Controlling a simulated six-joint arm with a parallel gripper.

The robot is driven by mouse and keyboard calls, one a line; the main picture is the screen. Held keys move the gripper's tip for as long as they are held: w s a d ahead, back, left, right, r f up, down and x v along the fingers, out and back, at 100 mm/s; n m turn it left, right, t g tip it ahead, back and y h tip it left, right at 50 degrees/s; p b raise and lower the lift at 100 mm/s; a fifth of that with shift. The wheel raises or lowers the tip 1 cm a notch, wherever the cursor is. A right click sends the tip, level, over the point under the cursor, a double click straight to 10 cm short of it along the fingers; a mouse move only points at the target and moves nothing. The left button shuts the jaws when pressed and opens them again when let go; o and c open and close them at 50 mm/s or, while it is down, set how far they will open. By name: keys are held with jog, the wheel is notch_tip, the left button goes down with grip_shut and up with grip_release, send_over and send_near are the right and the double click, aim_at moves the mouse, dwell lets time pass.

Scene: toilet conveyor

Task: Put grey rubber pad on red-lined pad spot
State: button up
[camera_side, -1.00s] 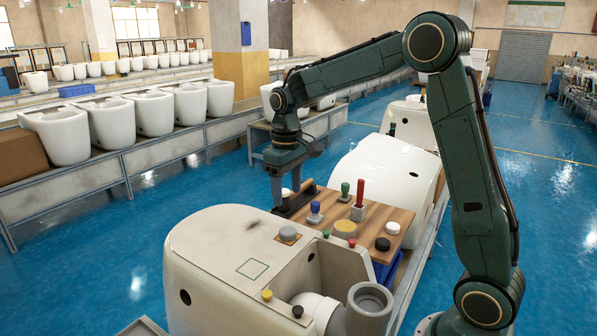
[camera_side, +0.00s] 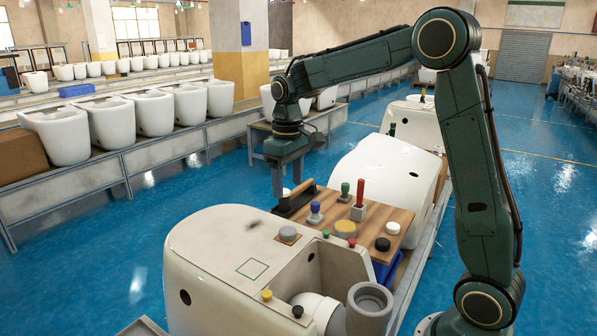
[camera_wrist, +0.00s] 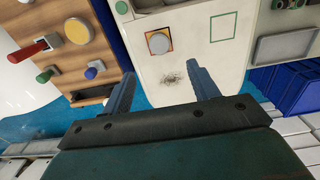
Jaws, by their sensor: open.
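A round grey pad (camera_side: 288,232) lies on a small brown-orange square on top of the front white toilet body (camera_side: 215,250). In the wrist view the grey pad (camera_wrist: 159,43) sits inside a square spot with a reddish-orange border (camera_wrist: 149,33). A separate green-outlined square (camera_side: 252,268) on the same surface is empty; it also shows in the wrist view (camera_wrist: 223,27). My gripper (camera_side: 277,198) is above and behind the toilet body, near the wooden board's left end. In the wrist view its two fingers (camera_wrist: 160,70) are apart with nothing held between them.
A wooden board (camera_side: 370,215) behind the toilet body carries red, green and blue-handled stamps, a yellow disc (camera_side: 345,228), a black pad (camera_side: 382,243) and a black-handled block (camera_side: 296,199). A dark scribble-like mark (camera_wrist: 171,79) is on the toilet surface.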

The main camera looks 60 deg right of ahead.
jog(key=s+a+r+t, duration=0.1)
jog(key=s+a+r, duration=0.2)
jog(key=s, duration=0.3)
jog(key=s+a+r+t, duration=0.1)
jog(key=s+a+r, duration=0.15)
jog(key=s, duration=0.25)
jog(key=s+a+f+t, duration=0.1)
jog(key=s+a+t, duration=0.2)
jog(key=s, duration=1)
jog(key=shift+s+f, duration=0.15)
jog(key=shift+s, duration=0.2)
